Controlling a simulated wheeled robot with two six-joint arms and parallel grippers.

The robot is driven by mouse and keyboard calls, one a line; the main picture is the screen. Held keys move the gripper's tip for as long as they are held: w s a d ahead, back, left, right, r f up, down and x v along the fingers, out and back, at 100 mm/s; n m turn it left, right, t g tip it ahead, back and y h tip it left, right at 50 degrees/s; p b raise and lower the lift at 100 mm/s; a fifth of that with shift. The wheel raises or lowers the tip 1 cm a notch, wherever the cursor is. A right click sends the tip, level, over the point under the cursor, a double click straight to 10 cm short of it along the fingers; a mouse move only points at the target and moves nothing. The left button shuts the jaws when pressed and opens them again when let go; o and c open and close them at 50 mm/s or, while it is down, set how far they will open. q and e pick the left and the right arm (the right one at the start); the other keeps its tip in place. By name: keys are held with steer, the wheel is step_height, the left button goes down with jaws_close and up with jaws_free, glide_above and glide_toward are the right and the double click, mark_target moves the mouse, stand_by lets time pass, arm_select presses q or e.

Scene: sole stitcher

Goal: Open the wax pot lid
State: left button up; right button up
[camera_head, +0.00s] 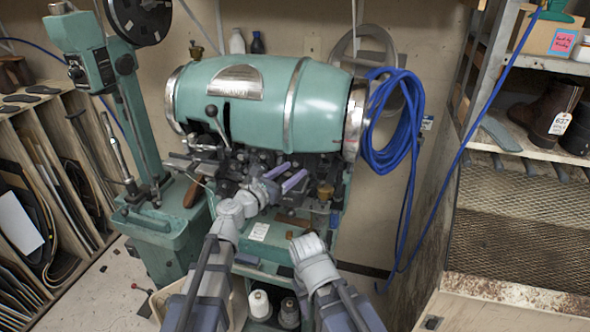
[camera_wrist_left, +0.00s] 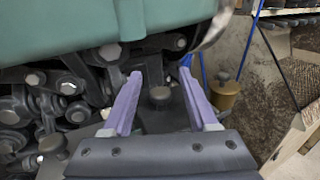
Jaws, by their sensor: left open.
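My left gripper (camera_head: 298,168) is at the front of the green stitching machine (camera_head: 270,110), below its barrel. Its two purple fingers are apart and nothing is held between them. In the left wrist view the open fingers (camera_wrist_left: 160,73) lie either side of a dark round knob (camera_wrist_left: 160,97) on a dark flat part; I cannot tell if that is the wax pot lid. A small brass pot with a knob on top (camera_wrist_left: 224,93) stands right of the fingers, apart from them. It also shows small in the head view (camera_head: 322,206). My right gripper is out of view.
Dark levers and bolts (camera_wrist_left: 70,85) crowd the space left of the fingers. A blue hose coil (camera_head: 393,120) hangs at the machine's right end. A rusty mesh bench (camera_head: 520,215) stands right, a green post machine (camera_head: 95,60) left, and thread spools (camera_head: 260,304) below.

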arm_select(q)
steer(key=shift+x, duration=0.9)
jaws_close()
stand_by(0.9)
